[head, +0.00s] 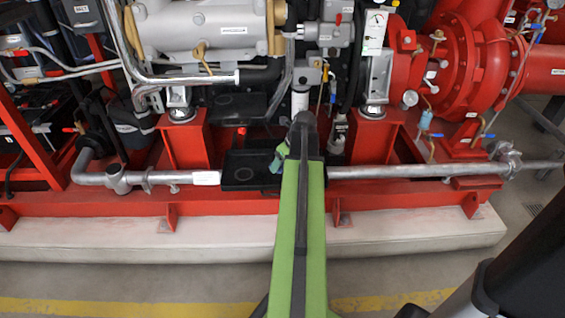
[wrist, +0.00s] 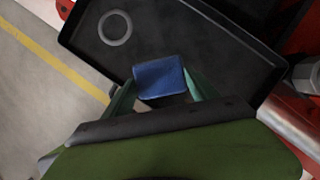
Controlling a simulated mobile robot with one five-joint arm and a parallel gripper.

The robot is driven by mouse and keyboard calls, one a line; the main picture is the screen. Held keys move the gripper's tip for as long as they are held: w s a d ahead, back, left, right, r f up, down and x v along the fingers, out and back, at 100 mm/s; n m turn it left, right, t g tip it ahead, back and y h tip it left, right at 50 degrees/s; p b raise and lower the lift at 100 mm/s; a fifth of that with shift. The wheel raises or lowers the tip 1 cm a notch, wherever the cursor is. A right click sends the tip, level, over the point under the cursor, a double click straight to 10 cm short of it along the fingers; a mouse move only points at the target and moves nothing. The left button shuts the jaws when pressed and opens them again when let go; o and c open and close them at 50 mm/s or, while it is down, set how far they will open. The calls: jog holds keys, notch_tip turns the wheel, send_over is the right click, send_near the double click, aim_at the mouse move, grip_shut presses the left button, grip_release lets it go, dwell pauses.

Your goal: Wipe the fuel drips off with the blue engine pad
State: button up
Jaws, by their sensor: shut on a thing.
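The blue engine pad (wrist: 159,78) is between the two green fingers of my gripper (wrist: 160,88) in the wrist view, and the gripper is shut on it. The pad is over a shallow black tray (wrist: 228,48); I cannot tell whether it touches the tray floor. In the head view my gripper (head: 279,158) is at the right part of the black tray (head: 232,159), and my arm hides the tray's right end. A pale grey ring (wrist: 115,28) shows on the tray floor. I cannot make out any fuel drips clearly.
A silver pipe (head: 430,171) runs along the red base frame (head: 110,201) on both sides of the tray. The engine (head: 205,30) is above and behind. Red mounts (head: 185,142) stand close by. A pale plinth (head: 120,238) and open floor lie in front.

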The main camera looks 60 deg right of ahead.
notch_tip(320, 180, up, 3)
jog(key=p, duration=0.3)
jog(key=shift+f, duration=0.1)
dwell(0.3)
